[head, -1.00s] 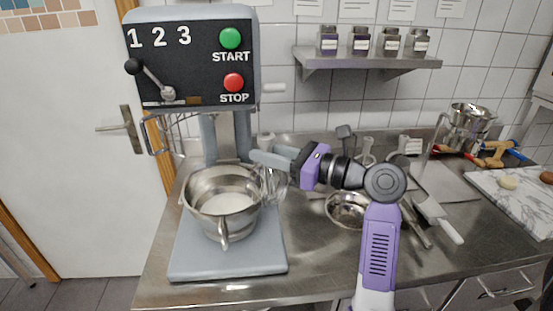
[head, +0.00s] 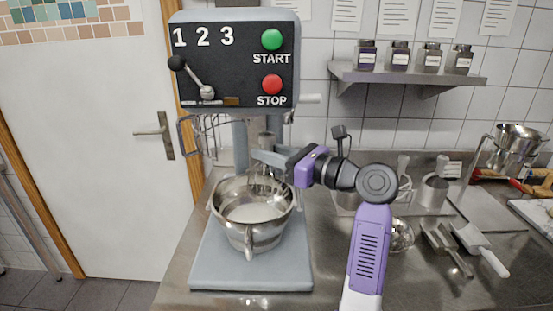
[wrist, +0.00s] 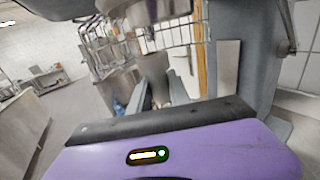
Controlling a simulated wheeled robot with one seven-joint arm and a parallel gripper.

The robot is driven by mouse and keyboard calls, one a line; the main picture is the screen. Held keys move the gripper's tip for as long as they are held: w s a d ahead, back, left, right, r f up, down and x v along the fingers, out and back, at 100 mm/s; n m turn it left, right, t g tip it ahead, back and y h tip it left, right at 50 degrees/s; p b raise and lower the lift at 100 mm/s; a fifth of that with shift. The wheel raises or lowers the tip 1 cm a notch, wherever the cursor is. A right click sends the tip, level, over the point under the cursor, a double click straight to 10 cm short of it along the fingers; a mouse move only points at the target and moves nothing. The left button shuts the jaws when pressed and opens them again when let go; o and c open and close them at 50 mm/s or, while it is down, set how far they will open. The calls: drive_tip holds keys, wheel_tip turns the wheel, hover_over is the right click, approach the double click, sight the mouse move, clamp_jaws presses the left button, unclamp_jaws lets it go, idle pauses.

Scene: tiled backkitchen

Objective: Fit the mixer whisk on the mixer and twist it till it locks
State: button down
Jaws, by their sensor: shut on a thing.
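The mixer (head: 238,62) stands on the left of the counter, with a dark panel, START and STOP buttons and a lever. Its steel bowl (head: 250,236) sits on the grey base below, with pale contents. My gripper (head: 259,154) is shut on the whisk (head: 265,183), which hangs roughly upright over the back right of the bowl, below the mixer head. The whisk's top looks close under the head; whether they touch I cannot tell. In the wrist view my fingers (wrist: 160,90) are on either side of the whisk's grey shaft (wrist: 155,68).
A wire guard (head: 200,135) hangs at the mixer's left. To the right the counter holds a scoop (head: 446,245), a white-handled tool (head: 482,247), small pots and a tall steel pot (head: 515,148). A shelf (head: 405,76) with jars is on the wall.

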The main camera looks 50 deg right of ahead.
drive_tip(key=w, duration=0.1)
drive_tip(key=w+r, duration=0.1)
drive_tip(key=w, duration=0.1)
drive_tip(key=w+r, duration=0.1)
drive_tip(key=w, duration=0.1)
drive_tip(key=shift+w+a, duration=0.2)
drive_tip(key=shift+a, duration=0.05)
idle(0.3)
drive_tip(key=shift+r+p, duration=0.5)
drive_tip(key=shift+p, duration=1)
idle(1.4)
drive_tip(key=shift+p, duration=0.55)
idle(0.8)
drive_tip(key=shift+m+h+p, duration=0.8)
drive_tip(key=shift+h+p, duration=0.45)
drive_tip(key=shift+h, duration=0.05)
idle(1.4)
